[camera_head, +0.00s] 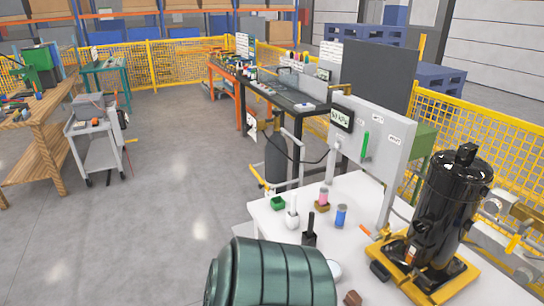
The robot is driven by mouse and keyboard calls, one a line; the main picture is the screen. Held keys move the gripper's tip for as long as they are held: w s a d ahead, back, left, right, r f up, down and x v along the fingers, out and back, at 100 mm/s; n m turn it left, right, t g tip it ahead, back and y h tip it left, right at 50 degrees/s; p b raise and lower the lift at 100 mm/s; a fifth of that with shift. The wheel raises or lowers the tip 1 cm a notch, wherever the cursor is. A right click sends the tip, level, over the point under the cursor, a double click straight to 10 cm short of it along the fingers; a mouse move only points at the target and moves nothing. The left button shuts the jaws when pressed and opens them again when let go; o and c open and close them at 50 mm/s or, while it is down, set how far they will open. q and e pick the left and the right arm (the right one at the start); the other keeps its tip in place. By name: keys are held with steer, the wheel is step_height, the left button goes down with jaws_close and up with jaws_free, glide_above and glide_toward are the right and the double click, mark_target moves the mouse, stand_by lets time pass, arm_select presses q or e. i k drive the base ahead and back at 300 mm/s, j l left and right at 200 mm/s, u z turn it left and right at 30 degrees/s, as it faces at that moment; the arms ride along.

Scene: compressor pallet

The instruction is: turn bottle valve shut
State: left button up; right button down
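A dark grey gas bottle (276,162) stands upright behind the white worktable, inside a pale tubular frame (299,150). Its top is small and partly crossed by the frame, and I cannot make out the valve or how far it is turned. A dark hose (313,161) runs from near the bottle's top toward a grey panel (372,138). The panel carries a gauge display (342,118) and a green lever or bar (365,145). Neither of my grippers is in view.
The white worktable (265,219) carries small tools, spools and a black compressor (447,205) on a yellow base (405,285). A large green ribbed object (270,275) hides its near corner. A grey cart (98,140) stands left; the floor between is clear.

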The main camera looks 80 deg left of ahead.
mark_target(277, 111)
steer(key=k+u, duration=0.2)
steer(key=u, duration=1.2)
steer(key=i+j+u, duration=0.2)
steer(key=u, duration=0.2)
steer(key=i+j+u, duration=0.1)
steer(key=u, duration=0.35)
steer(key=i+u, duration=0.4)
steer(key=k, duration=0.05)
